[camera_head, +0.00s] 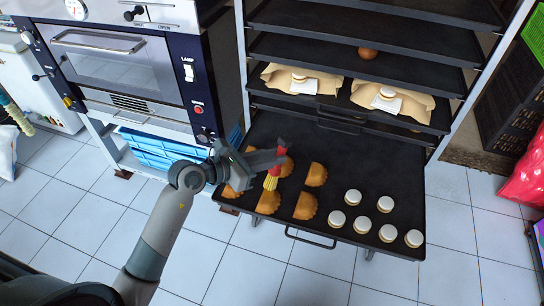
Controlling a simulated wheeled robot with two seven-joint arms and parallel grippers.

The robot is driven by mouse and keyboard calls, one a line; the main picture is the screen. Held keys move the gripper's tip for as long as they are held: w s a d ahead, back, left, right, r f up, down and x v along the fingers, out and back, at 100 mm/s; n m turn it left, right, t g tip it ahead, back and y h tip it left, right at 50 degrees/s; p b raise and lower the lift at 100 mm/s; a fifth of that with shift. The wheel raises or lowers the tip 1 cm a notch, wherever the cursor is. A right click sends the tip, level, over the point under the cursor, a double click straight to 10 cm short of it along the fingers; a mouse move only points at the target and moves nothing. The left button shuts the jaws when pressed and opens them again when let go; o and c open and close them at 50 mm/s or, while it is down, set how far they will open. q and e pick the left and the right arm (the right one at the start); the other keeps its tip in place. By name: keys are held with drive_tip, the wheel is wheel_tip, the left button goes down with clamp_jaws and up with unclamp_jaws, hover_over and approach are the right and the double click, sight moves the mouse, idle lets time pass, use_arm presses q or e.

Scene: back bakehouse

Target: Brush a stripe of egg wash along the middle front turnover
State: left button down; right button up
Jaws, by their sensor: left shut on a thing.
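My left gripper (279,157) is shut on a brush (273,176) with a red handle and pale yellow bristles pointing down. The brush is over the black tray (335,180), between the two rows of half-moon turnovers. The middle front turnover (268,202) lies just below the bristles in the picture; I cannot tell whether they touch it. Behind are a back turnover (316,175) and another (285,166) partly hidden by my gripper. My right gripper is out of view.
Several round white-topped pastries (362,224) sit on the tray's right part. The tray sticks out of a rack, with a handle (310,239) at its front. Shelves above hold paper-wrapped goods (300,79) and a brown bun (367,53). An oven (115,68) stands left.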

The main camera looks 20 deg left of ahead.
use_arm(q)
drive_tip(key=shift+f+b, duration=0.7)
drive_tip(key=shift+f, duration=0.25)
idle(0.4)
drive_tip(key=shift+s, duration=0.1)
drive_tip(key=shift+s+f+p, duration=0.15)
drive_tip(key=shift+s+p, duration=0.5)
drive_tip(key=shift+s, duration=1.6)
drive_tip(key=shift+w, duration=0.1)
drive_tip(key=shift+w+r, duration=0.2)
drive_tip(key=shift+w, duration=1.95)
